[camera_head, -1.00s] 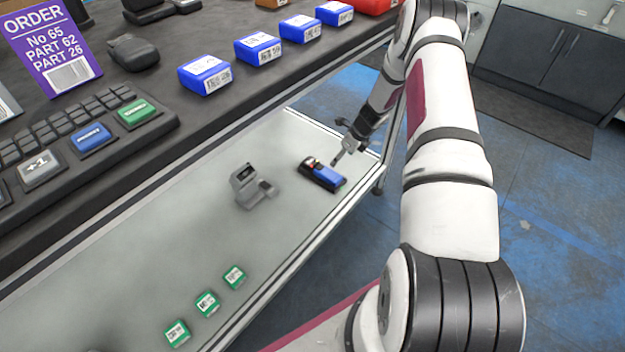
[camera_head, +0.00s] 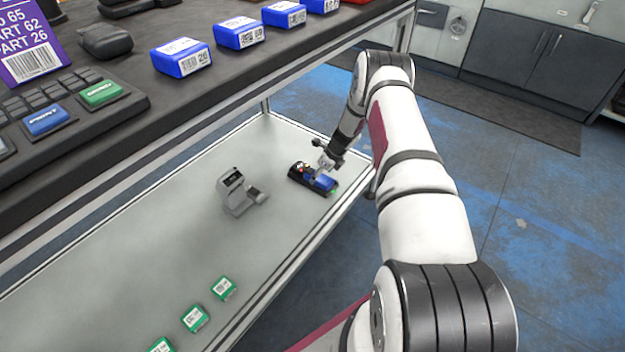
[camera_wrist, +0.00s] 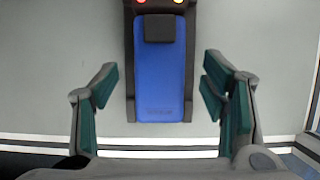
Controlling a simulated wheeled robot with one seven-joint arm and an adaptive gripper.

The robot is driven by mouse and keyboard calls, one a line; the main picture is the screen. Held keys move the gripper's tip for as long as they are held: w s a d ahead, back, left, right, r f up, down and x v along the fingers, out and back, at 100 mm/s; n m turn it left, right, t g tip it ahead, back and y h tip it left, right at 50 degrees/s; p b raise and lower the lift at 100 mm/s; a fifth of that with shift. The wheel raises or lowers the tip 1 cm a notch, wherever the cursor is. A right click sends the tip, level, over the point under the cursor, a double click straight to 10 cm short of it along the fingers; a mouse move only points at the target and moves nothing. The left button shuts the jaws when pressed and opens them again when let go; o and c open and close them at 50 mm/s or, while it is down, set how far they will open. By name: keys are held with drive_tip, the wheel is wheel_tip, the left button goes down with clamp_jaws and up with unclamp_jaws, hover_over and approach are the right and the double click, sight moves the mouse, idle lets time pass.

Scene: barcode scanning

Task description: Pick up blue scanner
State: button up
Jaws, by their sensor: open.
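The blue scanner (camera_head: 322,182) lies on the lower shelf (camera_head: 290,220) in a black holder with red and yellow spots at its far end. In the wrist view the blue scanner (camera_wrist: 160,85) runs lengthwise up the middle, with a dark block on its upper part. My gripper (camera_head: 324,164) is right over it in the head view and hides part of it. In the wrist view my gripper (camera_wrist: 161,92) is open, with one finger on each side of the scanner and a gap on both sides. Nothing is held.
A grey device with a small stand (camera_head: 238,192) is left of the scanner on the shelf. Several small green boxes (camera_head: 195,318) lie nearer. The upper tabletop (camera_head: 130,100) with blue boxes (camera_head: 181,58) overhangs the shelf's left side.

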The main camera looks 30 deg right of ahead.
drive_tip(key=shift+x, duration=0.85)
drive_tip(key=shift+c, duration=0.3)
drive_tip(key=c, duration=1.4)
drive_tip(key=shift+r, duration=0.1)
drive_tip(key=shift+r, duration=0.5)
drive_tip(key=r+p, duration=0.2)
drive_tip(key=shift+s+a+r, duration=0.2)
drive_tip(key=shift+s+r, duration=0.15)
drive_tip(key=shift+s+a+r+p, duration=0.2)
drive_tip(key=shift+s+a+p, duration=0.55)
drive_tip(key=shift+s+a, duration=1)
drive_tip(key=shift+s+a+r+p, duration=0.15)
drive_tip(key=shift+s+a+p, duration=0.75)
drive_tip(key=shift+s, duration=1.55)
drive_tip(key=shift+s+a+r+p, duration=0.2)
drive_tip(key=shift+s+a+p, duration=0.35)
drive_tip(key=shift+s+a, duration=1.3)
